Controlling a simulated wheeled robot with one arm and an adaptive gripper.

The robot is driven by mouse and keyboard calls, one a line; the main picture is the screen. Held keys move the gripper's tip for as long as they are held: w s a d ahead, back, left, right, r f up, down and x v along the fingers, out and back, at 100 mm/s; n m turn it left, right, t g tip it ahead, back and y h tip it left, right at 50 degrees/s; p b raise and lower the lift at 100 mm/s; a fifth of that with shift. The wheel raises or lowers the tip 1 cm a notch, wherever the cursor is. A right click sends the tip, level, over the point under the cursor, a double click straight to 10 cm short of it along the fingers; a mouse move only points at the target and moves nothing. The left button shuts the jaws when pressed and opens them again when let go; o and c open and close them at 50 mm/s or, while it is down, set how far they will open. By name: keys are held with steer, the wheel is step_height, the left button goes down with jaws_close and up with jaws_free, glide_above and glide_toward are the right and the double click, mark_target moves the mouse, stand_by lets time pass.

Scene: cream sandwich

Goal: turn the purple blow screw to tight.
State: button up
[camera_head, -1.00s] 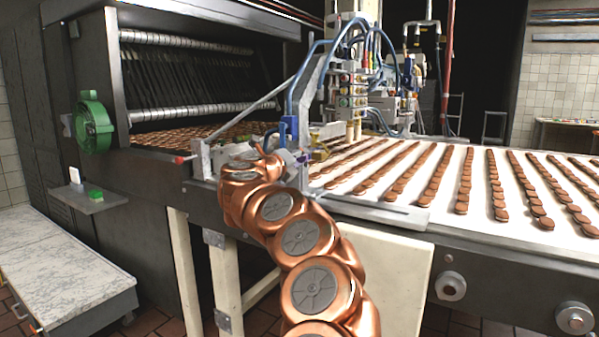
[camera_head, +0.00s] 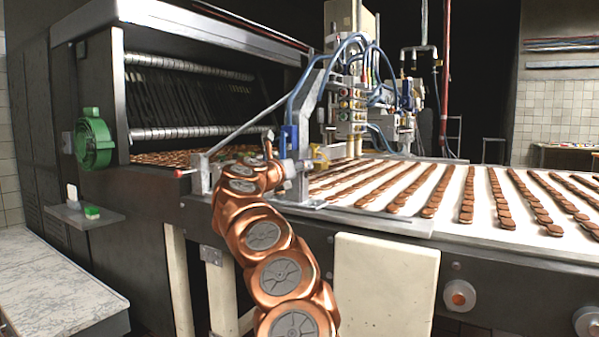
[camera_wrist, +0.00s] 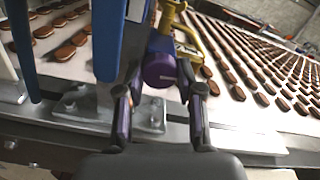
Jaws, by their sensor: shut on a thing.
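The purple blow screw (camera_wrist: 159,70) shows in the wrist view as a round purple knob, with its end face towards the camera. My gripper (camera_wrist: 160,92) has one dark finger on each side of it, and it is shut on the knob. In the head view my gripper (camera_head: 300,168) is at the end of the copper-coloured arm, at the near edge of the conveyor; the knob itself cannot be made out there. The turn angle of the screw cannot be told.
A yellow bracket (camera_wrist: 184,40) stands just behind the knob, and a blue post (camera_wrist: 108,40) is close on its left. The white conveyor (camera_head: 390,205) carries rows of brown biscuits. A green handwheel (camera_head: 93,143) is on the oven at left.

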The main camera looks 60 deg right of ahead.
stand_by(0.4)
steer(key=o, duration=0.9)
steer(key=shift+c, duration=0.2)
steer(key=a, duration=1.2)
steer(key=shift+s, duration=0.25)
steer(key=shift+r, duration=0.1)
